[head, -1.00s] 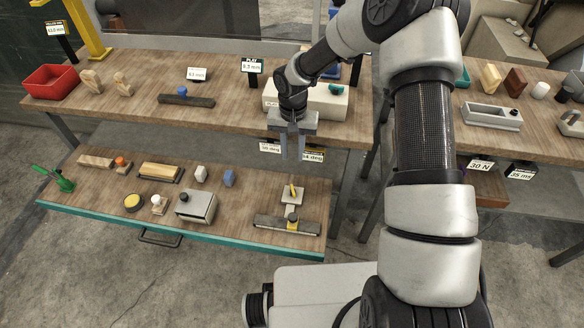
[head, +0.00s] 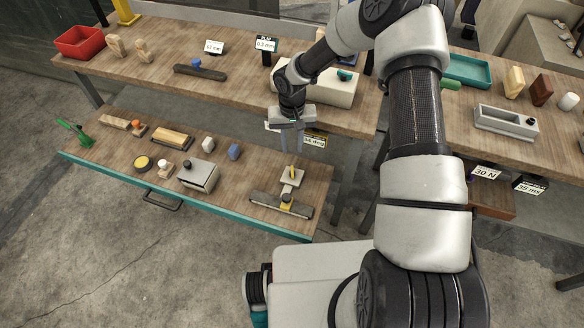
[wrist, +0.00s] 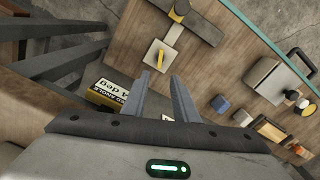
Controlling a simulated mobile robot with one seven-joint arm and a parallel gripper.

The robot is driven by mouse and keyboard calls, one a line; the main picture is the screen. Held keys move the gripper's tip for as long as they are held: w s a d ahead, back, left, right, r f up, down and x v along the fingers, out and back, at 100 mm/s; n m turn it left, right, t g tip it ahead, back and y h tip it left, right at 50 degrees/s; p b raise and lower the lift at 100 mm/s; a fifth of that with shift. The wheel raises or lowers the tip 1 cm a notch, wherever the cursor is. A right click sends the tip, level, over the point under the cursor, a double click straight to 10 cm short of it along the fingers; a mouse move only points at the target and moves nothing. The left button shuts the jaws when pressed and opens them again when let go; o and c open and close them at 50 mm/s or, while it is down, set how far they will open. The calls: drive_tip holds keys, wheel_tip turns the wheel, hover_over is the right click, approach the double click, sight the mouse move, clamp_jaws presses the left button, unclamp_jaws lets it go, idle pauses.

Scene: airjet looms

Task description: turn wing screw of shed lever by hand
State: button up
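The lever assembly on the lower wooden shelf has a pale square plate (head: 290,178) with a slim yellow piece (head: 293,171) standing on it, which looks like the wing screw. A dark crossbar (head: 268,203) with a yellow part and a dark knob (head: 287,198) lies in front of it. My gripper (head: 292,158) points down just behind and above the plate. In the wrist view its two fingers (wrist: 160,80) are apart and empty, and the yellow piece (wrist: 161,58) lies just beyond the tips. I see no contact.
A yellow-black angle display (wrist: 108,95) hangs close beside my fingers, under the upper bench edge (head: 200,97). A grey box (head: 198,176) and a blue block (head: 234,151) stand to the left on the shelf. The shelf has a teal front edge (head: 180,203).

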sight(292, 170)
wheel_tip(292, 170, down, 13)
drive_tip(key=shift+r+b, duration=0.2)
drive_tip(key=shift+b, duration=0.75)
clamp_jaws()
drive_tip(key=shift+f+n+b, duration=0.1)
drive_tip(key=shift+n+b, duration=0.5)
drive_tip(key=shift+n, duration=0.8)
unclamp_jaws()
